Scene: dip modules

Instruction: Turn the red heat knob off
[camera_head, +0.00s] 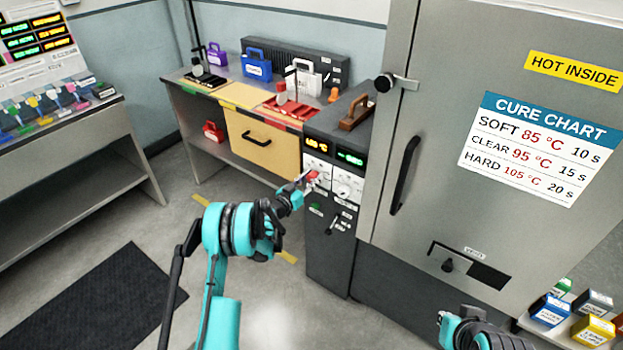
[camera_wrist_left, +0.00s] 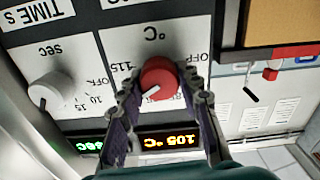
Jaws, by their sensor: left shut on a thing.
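The red heat knob (camera_head: 312,176) is on a white dial plate on the front of the dark control unit, left of the oven. In the left wrist view, upside down, the red knob (camera_wrist_left: 159,77) sits between the two fingers of my left gripper (camera_wrist_left: 161,88), which is shut on it. Its white mark points down-left there, away from the OFF label (camera_wrist_left: 204,57) at right. The orange display (camera_wrist_left: 170,141) reads 105 °C. My left gripper (camera_head: 305,181) partly covers the knob in the head view. Part of my right arm shows at bottom right; its fingers are not clear.
A white time knob (camera_head: 343,188) is beside the red one; it also shows in the wrist view (camera_wrist_left: 48,92). The grey oven door (camera_head: 430,130) stands right. A workbench with a yellow drawer (camera_head: 262,143) is behind. Open floor lies left of the unit.

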